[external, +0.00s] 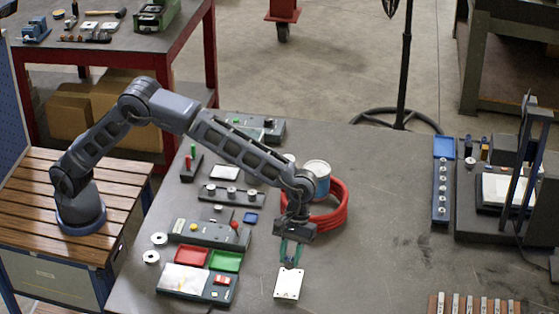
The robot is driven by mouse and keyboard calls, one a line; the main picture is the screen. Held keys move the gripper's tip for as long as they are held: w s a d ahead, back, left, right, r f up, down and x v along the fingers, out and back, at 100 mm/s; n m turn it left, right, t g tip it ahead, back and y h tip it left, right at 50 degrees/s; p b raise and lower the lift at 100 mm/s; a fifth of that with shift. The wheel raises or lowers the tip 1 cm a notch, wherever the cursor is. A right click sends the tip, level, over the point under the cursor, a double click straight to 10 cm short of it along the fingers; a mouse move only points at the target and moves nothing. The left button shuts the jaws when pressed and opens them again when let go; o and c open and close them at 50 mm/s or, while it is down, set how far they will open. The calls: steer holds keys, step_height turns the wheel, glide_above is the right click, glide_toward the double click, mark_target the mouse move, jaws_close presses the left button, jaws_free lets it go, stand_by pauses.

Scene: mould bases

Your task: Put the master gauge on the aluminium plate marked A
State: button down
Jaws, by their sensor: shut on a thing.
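My gripper (290,262), with green fingers, points down just behind the pale plate (288,285) near the front of the grey bench. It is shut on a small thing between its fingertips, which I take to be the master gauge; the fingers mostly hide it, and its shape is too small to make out. The plate lies flat and has small dark holes near its corners and a small green mark near its front edge, too small to read surely. The fingertips are close to the plate's back edge; I cannot tell whether the held thing touches it.
A red coiled hose (328,218) and a blue-white tin (318,178) stand behind my gripper. Red (191,257) and green (226,262) trays lie to the left. Two metal rings (151,257) lie at the bench's left.

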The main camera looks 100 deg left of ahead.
steer(key=shift+f, duration=3.5)
steer(key=shift+f, duration=0.1)
steer(key=c, duration=1.1)
jaws_free()
steer(key=shift+c, duration=0.2)
